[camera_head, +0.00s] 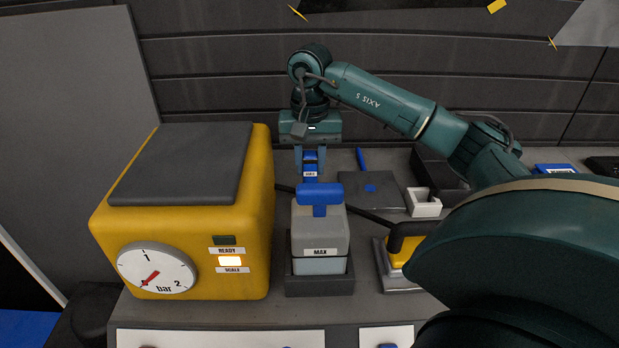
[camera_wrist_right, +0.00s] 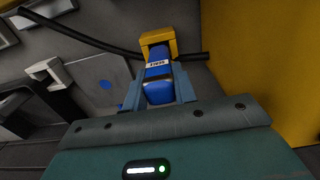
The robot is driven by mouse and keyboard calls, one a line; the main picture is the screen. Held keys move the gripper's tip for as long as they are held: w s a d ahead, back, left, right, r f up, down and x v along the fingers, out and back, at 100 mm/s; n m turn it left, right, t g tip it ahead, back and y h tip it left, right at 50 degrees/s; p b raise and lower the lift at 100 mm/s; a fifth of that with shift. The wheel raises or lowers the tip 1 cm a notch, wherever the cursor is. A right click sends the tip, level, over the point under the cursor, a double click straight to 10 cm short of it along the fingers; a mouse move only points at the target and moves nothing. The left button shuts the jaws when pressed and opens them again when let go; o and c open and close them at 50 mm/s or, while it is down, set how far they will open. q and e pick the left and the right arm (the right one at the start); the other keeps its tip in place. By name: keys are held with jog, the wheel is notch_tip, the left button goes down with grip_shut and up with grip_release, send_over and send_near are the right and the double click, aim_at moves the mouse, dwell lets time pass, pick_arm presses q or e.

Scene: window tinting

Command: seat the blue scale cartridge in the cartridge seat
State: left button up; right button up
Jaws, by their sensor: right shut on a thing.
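The blue cartridge (camera_head: 311,165) with a white label hangs upright between the fingers of my right gripper (camera_head: 311,160), above the bench behind the grey tank. In the right wrist view the cartridge (camera_wrist_right: 158,85) sits between both fingers, which are shut on it. A yellow bracket (camera_wrist_right: 158,42), perhaps the cartridge seat, lies at the cartridge's far end there; I cannot tell whether they touch or how deep the cartridge is. In the head view this bracket is hidden behind the tank. My left gripper is out of view.
The yellow machine (camera_head: 180,230) with a pressure dial stands at left. The grey tank (camera_head: 320,235) with a blue handle stands in front of my gripper. A black hose (camera_wrist_right: 100,42) crosses by the bracket. A white holder (camera_head: 424,205) and a yellow tool (camera_head: 396,262) lie right.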

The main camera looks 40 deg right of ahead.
aim_at(310, 177)
jog(key=shift+f, duration=1.85)
jog(key=shift+f, duration=0.1)
jog(key=shift+f, duration=0.15)
jog(key=o, duration=1)
notch_tip(310, 177, up, 13)
jog(key=shift+f+p, duration=0.2)
jog(key=shift+p, duration=0.2)
